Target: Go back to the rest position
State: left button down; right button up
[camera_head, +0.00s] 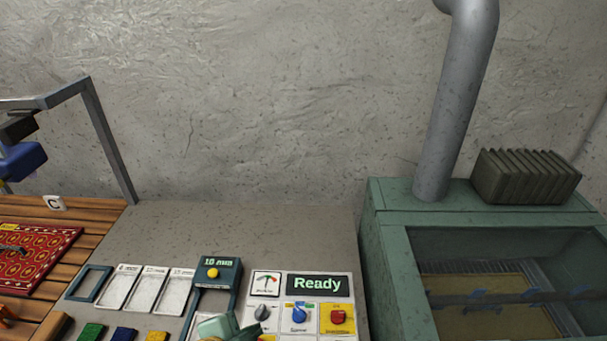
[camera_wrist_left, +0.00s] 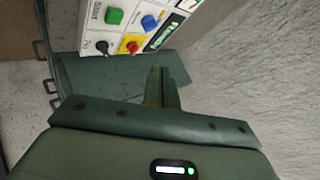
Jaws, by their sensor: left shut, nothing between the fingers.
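My left gripper (camera_head: 235,328) shows at the bottom edge of the head view, in front of the control panel (camera_head: 257,315); most of its arm is cut off. In the left wrist view its fingers (camera_wrist_left: 165,88) are shut with nothing between them. The panel with its knobs (camera_wrist_left: 101,46) and buttons lies beyond the fingers there, and I cannot tell whether they touch it. The display (camera_head: 317,284) on the panel reads "Ready". My right gripper is not in view.
A green machine with a window (camera_head: 500,285) stands at the right, with a grey pipe (camera_head: 455,110) and a ribbed block (camera_head: 527,176) on top. A red rug (camera_head: 35,255) lies on wooden slats at the left. Card slots (camera_head: 146,289) and coloured blocks (camera_head: 123,334) lie between.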

pick_arm(q)
jog(key=s+a+r+n+g+y, duration=0.1)
jog(key=s+a+n+y, duration=0.35)
jog(key=a, duration=0.55)
jog(key=s+a+r+n+y, duration=0.1)
jog(key=s+a+n+y, duration=0.35)
jog(key=a, duration=0.55)
jog(key=s+d+f+g+h+b, duration=0.15)
jog(key=f+b, duration=0.25)
jog(key=f, duration=1.3)
jog(key=s+d+f+g+h+b, duration=0.1)
jog(key=s+d+f+g+b, duration=0.15)
jog(key=f, duration=1.55)
jog(key=s+f+n+g+h+b, duration=0.2)
jog(key=s+f+b, duration=0.4)
jog(key=s+f, duration=1.4)
jog(key=shift+d+f+n+g, duration=0.25)
jog(key=shift+f+n+g, duration=0.05)
jog(key=shift+f+g, duration=0.15)
